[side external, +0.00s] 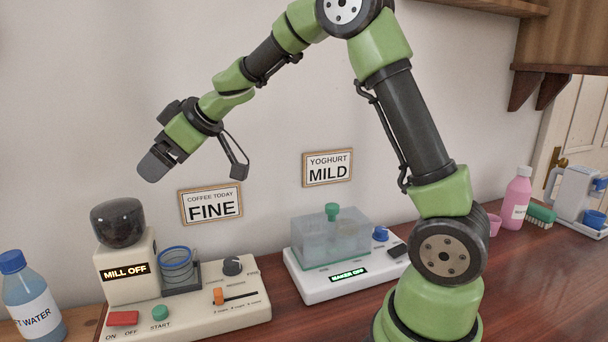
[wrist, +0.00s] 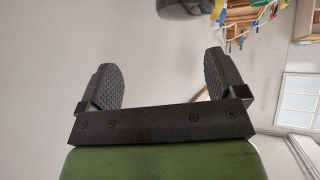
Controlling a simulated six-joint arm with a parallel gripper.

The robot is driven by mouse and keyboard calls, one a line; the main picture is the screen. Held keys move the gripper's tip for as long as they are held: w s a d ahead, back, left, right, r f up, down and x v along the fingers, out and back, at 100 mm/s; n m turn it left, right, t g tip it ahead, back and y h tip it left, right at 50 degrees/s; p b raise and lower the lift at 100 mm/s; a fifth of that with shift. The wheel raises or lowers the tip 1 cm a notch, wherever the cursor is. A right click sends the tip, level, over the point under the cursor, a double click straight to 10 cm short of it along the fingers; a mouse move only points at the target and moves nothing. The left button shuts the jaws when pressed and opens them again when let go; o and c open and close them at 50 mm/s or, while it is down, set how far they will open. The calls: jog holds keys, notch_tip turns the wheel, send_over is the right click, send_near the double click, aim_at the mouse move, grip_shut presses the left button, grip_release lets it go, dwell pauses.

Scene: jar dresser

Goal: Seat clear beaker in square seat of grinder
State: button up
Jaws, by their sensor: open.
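The clear beaker (side external: 176,264) with a blue rim stands upright, or nearly so, at the dark square seat (side external: 183,289) of the grinder (side external: 218,309). I cannot tell from this angle whether its base is fully down in the seat. The grinder is cream, with a dark domed hopper (side external: 118,222) and a display reading MILL OFF. My gripper (side external: 156,164) is high above the grinder, well clear of the beaker. In the wrist view its two ridged fingers are spread apart with nothing between them (wrist: 163,82). The beaker does not show in the wrist view.
A yoghurt maker (side external: 340,240) with a clear lid and green knob stands right of the grinder. A blue-capped water bottle (side external: 30,295) is at the left edge. A pink bottle (side external: 516,198) and a green brush (side external: 541,214) are far right. The air around my gripper is free.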

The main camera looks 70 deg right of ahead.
jog(key=s+d+r+m+t+h, duration=0.2)
jog(key=s+r+m+t+h, duration=0.15)
jog(key=r, duration=0.55)
jog(key=s+d+m+h, duration=0.2)
jog(key=s+m+h, duration=0.15)
jog(key=s, duration=0.55)
jog(key=s+a+f+m+g+y, duration=0.1)
jog(key=s+a+f+g+y, duration=0.1)
jog(key=s, duration=0.6)
jog(key=s+a+f+m+g+y, duration=0.1)
jog(key=s+a+f+g+y, duration=0.2)
jog(key=s+a, duration=0.3)
jog(key=shift+s+a+f+g+y, duration=0.2)
jog(key=shift+s+f+g+y, duration=0.15)
jog(key=shift+s+f+y, duration=0.45)
